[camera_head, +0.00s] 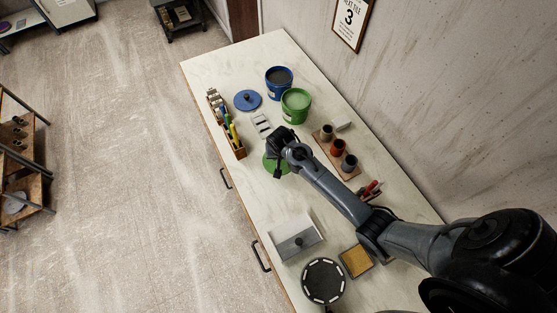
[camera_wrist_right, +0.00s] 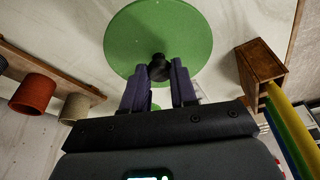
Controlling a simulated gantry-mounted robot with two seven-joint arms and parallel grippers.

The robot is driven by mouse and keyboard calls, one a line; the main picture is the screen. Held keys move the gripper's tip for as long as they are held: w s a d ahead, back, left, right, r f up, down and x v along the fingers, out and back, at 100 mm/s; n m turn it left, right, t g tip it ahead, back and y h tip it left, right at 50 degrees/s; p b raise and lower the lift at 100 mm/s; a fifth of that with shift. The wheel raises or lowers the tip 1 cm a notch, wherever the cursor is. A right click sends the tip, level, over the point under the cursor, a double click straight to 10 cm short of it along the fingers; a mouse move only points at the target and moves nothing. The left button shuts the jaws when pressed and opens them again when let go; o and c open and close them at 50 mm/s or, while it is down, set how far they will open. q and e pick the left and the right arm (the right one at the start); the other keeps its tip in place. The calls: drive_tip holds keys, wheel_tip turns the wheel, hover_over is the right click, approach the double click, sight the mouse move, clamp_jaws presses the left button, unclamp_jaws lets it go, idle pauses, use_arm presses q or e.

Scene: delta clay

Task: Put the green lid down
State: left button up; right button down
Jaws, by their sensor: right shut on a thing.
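The green lid (camera_head: 270,164) is a flat round disc with a dark knob, partly hidden under my right gripper (camera_head: 278,168) in the head view. The right wrist view shows the lid (camera_wrist_right: 150,35) in front of the fingers. My right gripper (camera_wrist_right: 158,85) is shut on the lid's knob (camera_wrist_right: 158,68). I cannot tell whether the lid touches the table or hangs just above it. The green jar (camera_head: 295,107) stands open just beyond my right gripper. My left gripper is not in view.
A blue jar (camera_head: 279,80) and blue lid (camera_head: 247,100) are farther back. A wooden holder (camera_head: 238,152) with pens stands left of the green lid. Small pots stand on a wooden board (camera_head: 349,172) to the right. The table (camera_head: 262,196) is bare in front of the lid.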

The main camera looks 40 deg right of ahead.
drive_tip(key=shift+w+a+f, duration=0.1)
drive_tip(key=shift+w+f, duration=0.05)
wheel_tip(320, 180, down, 3)
drive_tip(key=shift+f, duration=0.45)
drive_tip(key=shift+f, duration=0.2)
drive_tip(key=c, duration=0.9)
unclamp_jaws()
drive_tip(key=shift+r, duration=0.1)
